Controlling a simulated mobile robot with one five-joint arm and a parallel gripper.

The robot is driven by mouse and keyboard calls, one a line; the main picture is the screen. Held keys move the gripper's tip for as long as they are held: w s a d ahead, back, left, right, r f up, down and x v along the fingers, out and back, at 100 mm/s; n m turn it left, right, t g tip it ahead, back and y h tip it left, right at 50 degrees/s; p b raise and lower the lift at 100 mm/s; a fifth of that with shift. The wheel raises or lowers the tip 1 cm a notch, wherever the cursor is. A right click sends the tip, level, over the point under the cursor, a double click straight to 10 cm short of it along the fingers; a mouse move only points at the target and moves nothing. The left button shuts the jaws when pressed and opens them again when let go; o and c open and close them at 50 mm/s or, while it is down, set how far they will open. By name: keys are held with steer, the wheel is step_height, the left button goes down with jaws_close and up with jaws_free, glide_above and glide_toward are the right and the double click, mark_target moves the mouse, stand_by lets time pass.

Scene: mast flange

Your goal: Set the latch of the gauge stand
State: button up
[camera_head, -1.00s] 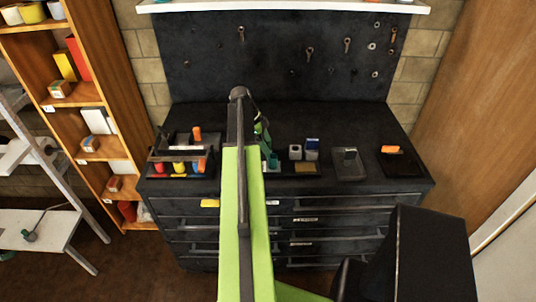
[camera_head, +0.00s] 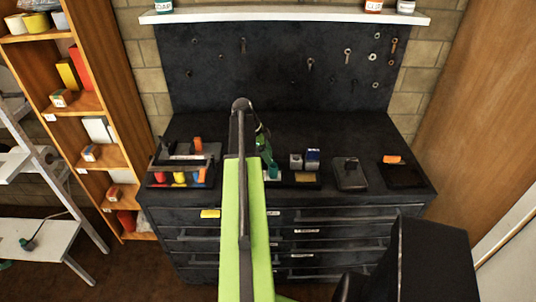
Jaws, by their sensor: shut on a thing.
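My lime-green arm with its dark bar reaches over the black workbench (camera_head: 330,128) and covers the middle of it. My gripper is hidden behind the arm. A small green and black thing (camera_head: 264,146) shows just right of the arm's far end, partly covered. I cannot tell whether it is part of the gauge stand. A dark grey block-like thing (camera_head: 351,173) on a flat base stands right of centre on the bench. I cannot make out a gauge or a latch on anything in view.
A tray (camera_head: 157,180) with coloured items stands on the bench's left. Small blocks (camera_head: 312,157) and a dark pad with an orange item (camera_head: 392,159) are to the right. A black pegboard (camera_head: 280,60) with tools rises behind. A wooden shelf (camera_head: 125,165) stands left.

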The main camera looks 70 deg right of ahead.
steer(key=n, duration=0.2)
steer(key=a+n, duration=0.1)
steer(key=shift+s+f+n+t+h, duration=0.1)
steer(key=shift+s+n+t+h, duration=0.2)
steer(key=shift+t+h, duration=0.1)
steer(key=n, duration=0.2)
steer(key=n+t+h, duration=0.1)
steer(key=n, duration=0.2)
steer(key=shift+s+a+t, duration=0.1)
steer(key=shift+s+t, duration=0.05)
steer(key=shift+t, duration=0.15)
steer(key=n+t, duration=0.1)
steer(key=n, duration=0.1)
steer(key=n+t, duration=0.1)
steer(key=n, duration=0.2)
steer(key=shift+s+n+h, duration=0.1)
steer(key=shift+n+h, duration=0.2)
steer(key=shift+n+t, duration=0.7)
steer(key=shift+n, duration=0.9)
steer(key=shift+d, duration=0.2)
steer(key=o, duration=1.1)
steer(key=shift+r, duration=0.2)
